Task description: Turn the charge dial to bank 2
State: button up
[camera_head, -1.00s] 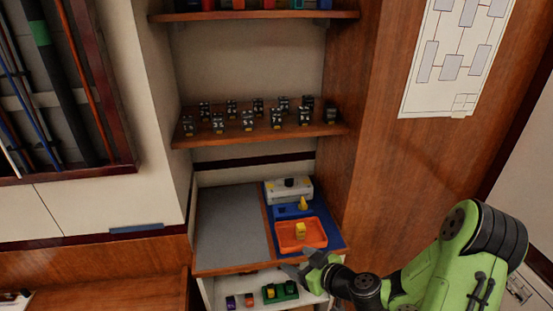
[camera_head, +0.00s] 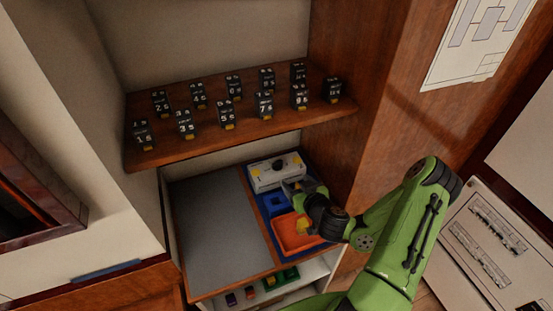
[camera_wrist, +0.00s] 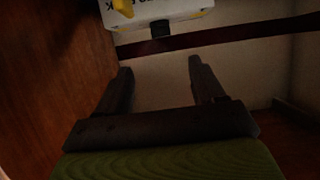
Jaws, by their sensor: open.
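A white box (camera_head: 275,175) with a black knob (camera_head: 279,164) on top and yellow parts at its sides stands at the back of the counter. Which part is the charge dial, and its setting, are too small to read. My gripper (camera_head: 290,188) is just in front of the box, to its lower right, partly over the blue mat (camera_head: 275,204). In the wrist view my gripper (camera_wrist: 160,66) is open with nothing between its fingers. The white box (camera_wrist: 170,9) shows cut off at the top there, with dark lettering, a yellow piece (camera_wrist: 122,7) and a black stub (camera_wrist: 160,29).
A shelf (camera_head: 150,157) with rows of numbered black breakers hangs above. A wooden side wall (camera_head: 345,165) stands at right. The grey counter (camera_head: 215,230) at left is clear.

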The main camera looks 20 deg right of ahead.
aim_at(278, 163)
jog(key=p+x, duration=0.5)
jog(key=x, duration=0.9)
jog(key=shift+w+p, duration=0.25)
jog(key=shift+p, duration=0.15)
jog(key=c, duration=1.1)
